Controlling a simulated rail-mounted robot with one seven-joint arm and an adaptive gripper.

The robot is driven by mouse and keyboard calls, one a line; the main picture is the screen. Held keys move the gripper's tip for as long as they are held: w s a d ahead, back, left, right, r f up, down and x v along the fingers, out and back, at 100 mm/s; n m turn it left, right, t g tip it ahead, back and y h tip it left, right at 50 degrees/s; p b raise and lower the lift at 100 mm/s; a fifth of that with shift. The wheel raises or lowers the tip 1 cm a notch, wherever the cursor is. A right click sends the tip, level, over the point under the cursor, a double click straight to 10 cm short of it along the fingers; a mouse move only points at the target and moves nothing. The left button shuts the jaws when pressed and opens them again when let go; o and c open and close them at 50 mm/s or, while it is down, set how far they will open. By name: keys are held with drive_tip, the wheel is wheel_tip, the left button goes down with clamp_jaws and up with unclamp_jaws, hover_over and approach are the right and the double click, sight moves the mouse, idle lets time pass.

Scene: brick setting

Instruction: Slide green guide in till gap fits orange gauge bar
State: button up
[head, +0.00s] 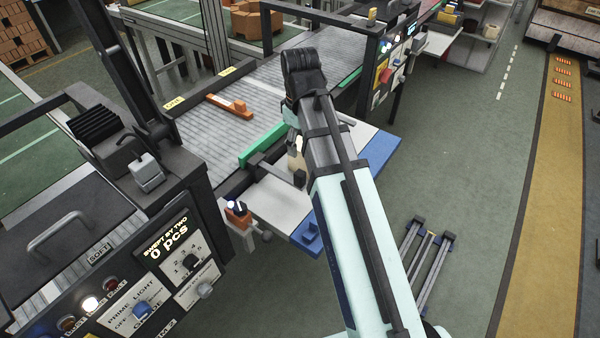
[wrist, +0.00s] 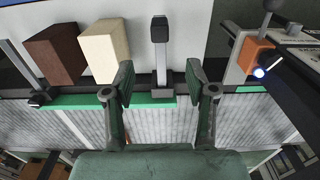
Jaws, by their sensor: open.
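The green guide (head: 263,145) lies along the near edge of the grey roller conveyor. In the head view my arm hides most of the gripper.
A brown block (wrist: 58,55) and a cream block (wrist: 105,50) stand beside the handle on the pale side table. An orange switch box (head: 237,214) with a lit button stands at the table's corner. The control panel (head: 150,285) is at the lower left.

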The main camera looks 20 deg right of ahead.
sight(300, 172)
wheel_tip(300, 172, down, 13)
drive_tip(key=shift+r+p, duration=0.2)
drive_tip(key=shift+p, duration=0.7)
clamp_jaws()
